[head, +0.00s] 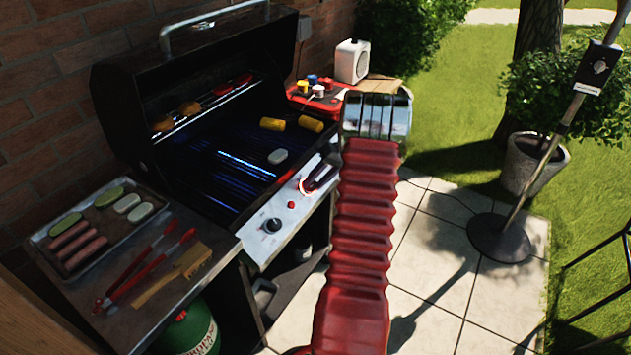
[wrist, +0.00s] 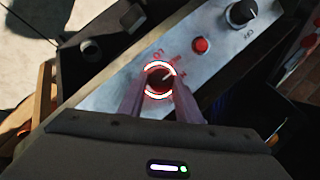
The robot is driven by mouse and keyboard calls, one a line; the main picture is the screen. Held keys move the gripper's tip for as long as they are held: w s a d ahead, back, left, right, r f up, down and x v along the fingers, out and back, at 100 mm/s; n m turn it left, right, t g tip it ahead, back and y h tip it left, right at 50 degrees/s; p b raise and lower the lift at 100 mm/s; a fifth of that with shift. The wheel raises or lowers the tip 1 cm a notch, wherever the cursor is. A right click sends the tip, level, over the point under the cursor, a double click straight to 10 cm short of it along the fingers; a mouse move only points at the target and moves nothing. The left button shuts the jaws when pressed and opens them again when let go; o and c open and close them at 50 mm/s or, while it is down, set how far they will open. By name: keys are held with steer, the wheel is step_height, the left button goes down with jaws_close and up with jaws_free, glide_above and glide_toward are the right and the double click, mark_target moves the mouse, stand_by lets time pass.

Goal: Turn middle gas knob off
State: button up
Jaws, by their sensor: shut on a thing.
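The middle gas knob (wrist: 159,79) sits on the grill's silver front panel (wrist: 110,88), with a lit white and red ring around it. My gripper (wrist: 157,92) has one finger on each side of this knob and is shut on it. In the head view my gripper (head: 320,176) is at the panel's far part, and its fingers and my arm hide the knob there. Another black knob (wrist: 242,12) is at the upper right in the wrist view and shows in the head view (head: 273,225).
A red button (wrist: 201,45) is between two knobs. The open black grill (head: 190,150) has bluish glowing lines inside and food on its grates. A tray of sausages (head: 60,268) and tongs (head: 140,275) lie on the left shelf.

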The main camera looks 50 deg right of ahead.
steer(key=m, duration=0.2)
steer(key=m+t+y, duration=0.1)
steer(key=m, duration=0.1)
steer(key=shift+s+d+f+t, duration=0.15)
steer(key=shift+s+t, duration=0.05)
steer(key=shift+t, duration=0.1)
steer(key=m, duration=0.2)
steer(key=m+t, duration=0.1)
steer(key=m, duration=0.2)
steer(key=shift+s+f+t, duration=0.15)
steer(key=shift+t, duration=0.15)
steer(key=m+t, duration=0.1)
steer(key=m, duration=0.3)
steer(key=shift+s+f+m+t, duration=0.1)
steer(key=shift+s+m+t, duration=0.05)
steer(key=shift+m+t, duration=0.25)
steer(key=shift+a+f+m+t+h, duration=0.1)
steer(key=shift+m+t+h, duration=0.25)
steer(key=shift+m, duration=0.75)
steer(key=shift+a+m+t+h, duration=0.1)
steer(key=shift+m+t+h, duration=0.25)
steer(key=shift+m, duration=0.75)
steer(key=o, duration=1.1)
steer(key=shift+c, duration=0.2)
steer(key=shift+s, duration=0.15)
steer(key=v, duration=1.3)
steer(key=shift+s, duration=0.25)
